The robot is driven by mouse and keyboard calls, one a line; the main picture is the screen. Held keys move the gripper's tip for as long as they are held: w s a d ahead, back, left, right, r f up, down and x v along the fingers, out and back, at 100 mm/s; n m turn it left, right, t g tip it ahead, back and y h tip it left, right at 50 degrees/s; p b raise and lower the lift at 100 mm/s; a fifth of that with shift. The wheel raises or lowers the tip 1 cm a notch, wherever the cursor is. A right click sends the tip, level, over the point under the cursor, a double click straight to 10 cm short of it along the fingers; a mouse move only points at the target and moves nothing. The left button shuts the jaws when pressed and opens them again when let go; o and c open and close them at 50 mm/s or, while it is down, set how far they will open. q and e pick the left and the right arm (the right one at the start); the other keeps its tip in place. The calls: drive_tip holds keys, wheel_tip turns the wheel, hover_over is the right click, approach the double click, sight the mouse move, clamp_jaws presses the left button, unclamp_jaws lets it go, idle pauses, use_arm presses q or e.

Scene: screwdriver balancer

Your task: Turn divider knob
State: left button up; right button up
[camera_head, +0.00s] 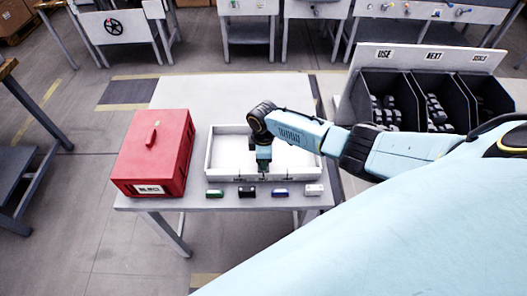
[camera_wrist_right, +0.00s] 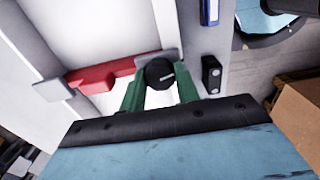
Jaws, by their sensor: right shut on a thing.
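The white tray (camera_head: 213,150) stands on the table, and its low front wall carries small dark fittings. My right gripper (camera_head: 263,170) reaches down at the front of this tray, and its fingertips are small in the head view. In the right wrist view its two green fingers (camera_wrist_right: 159,90) are shut on a round black knob (camera_wrist_right: 160,73), one finger on each side. A red bar (camera_wrist_right: 100,75) with a grey end lies beside the knob to the left. The gripper hides part of the knob's mount. My left gripper is in neither view.
A red toolbox (camera_head: 155,155) stands left of the tray. Small green (camera_head: 215,193), black (camera_head: 246,192), blue (camera_head: 280,192) and white (camera_head: 314,190) blocks line the table's front edge. Dark bins (camera_head: 385,90) stand at the right. The table (camera_head: 195,92) is clear behind the tray.

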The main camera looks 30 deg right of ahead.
drive_tip(key=shift+m, duration=0.7)
drive_tip(key=o, duration=1)
drive_tip(key=shift+c, duration=0.2)
drive_tip(key=shift+r+p, duration=0.35)
drive_tip(key=shift+r, duration=0.25)
wheel_tip(320, 180, up, 12)
drive_tip(key=p, duration=0.1)
drive_tip(key=shift+r, duration=0.15)
